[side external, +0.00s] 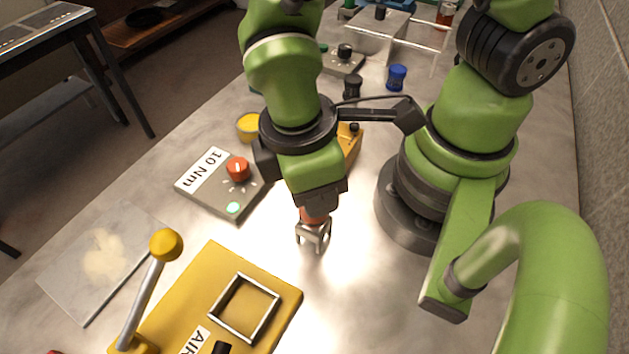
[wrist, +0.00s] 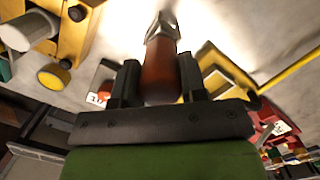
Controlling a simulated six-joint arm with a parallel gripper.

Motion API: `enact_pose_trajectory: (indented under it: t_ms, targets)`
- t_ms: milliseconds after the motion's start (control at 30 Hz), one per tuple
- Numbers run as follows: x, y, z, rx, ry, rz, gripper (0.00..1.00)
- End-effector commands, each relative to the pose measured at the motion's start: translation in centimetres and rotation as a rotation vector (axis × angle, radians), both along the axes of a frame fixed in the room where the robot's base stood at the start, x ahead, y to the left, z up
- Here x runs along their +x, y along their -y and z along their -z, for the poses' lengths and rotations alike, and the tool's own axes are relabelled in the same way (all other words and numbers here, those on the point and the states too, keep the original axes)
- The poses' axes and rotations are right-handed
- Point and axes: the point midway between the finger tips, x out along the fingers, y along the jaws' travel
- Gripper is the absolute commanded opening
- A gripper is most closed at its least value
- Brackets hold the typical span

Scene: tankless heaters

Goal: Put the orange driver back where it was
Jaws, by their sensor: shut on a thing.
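The orange driver (side external: 311,217) hangs below my gripper (side external: 320,196) in the side view, with its metal end (side external: 313,236) pointing down. The arm hides its upper part. In the wrist view the orange-brown body of the driver (wrist: 160,72) lies between the two black fingers, and its silver end points away from the gripper. My gripper is shut on the driver. Whether the metal end touches the table or is just above it is unclear.
A grey "10 Nm" box (side external: 218,187) with a red knob stands left of the gripper. A yellow panel (side external: 185,295) with a square metal frame (side external: 246,310) and a ball-topped lever (side external: 150,290) lies in front. Blue (side external: 397,77) and black (side external: 352,87) cylinders stand behind.

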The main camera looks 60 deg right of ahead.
Motion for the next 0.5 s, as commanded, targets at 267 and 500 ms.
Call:
enact_pose_trajectory:
  t_ms: [267, 500]
  targets:
    - [0.02, 0.0, 0.5, 0.001, 0.002, 0.001, 0.15]
    - [-0.01, 0.01, 0.81, 0.0, 0.0, 0.001, 0.48]
